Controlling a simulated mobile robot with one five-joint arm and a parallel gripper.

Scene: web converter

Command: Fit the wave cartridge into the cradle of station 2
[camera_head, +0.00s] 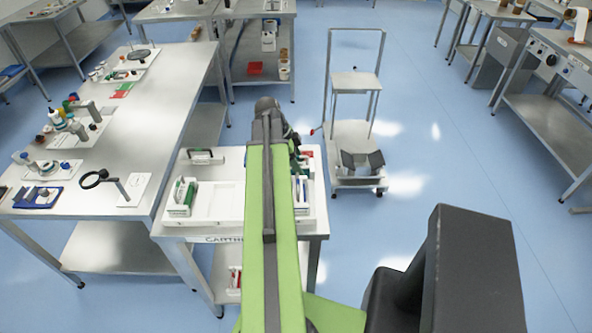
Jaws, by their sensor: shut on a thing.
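My gripper (294,140) is at the far end of my arm, over the white-topped cartridge cart. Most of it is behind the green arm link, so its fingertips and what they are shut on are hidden. Cartridges with white bodies stand on the cart: one with green parts (184,192) at the left, one with a dark handle (204,157) at the back left, and one with blue parts (301,188) at the right. I cannot tell which is the wave cartridge. I cannot make out the cradle of station 2.
The cartridge cart (215,206) adjoins a long steel bench (175,105) with instruments and a magnifier (95,179). A wheeled trolley (352,130) with dark angled plates stands right of the cart. Blue floor is clear right of it, up to benches (560,120). My arm hides the cart's middle.

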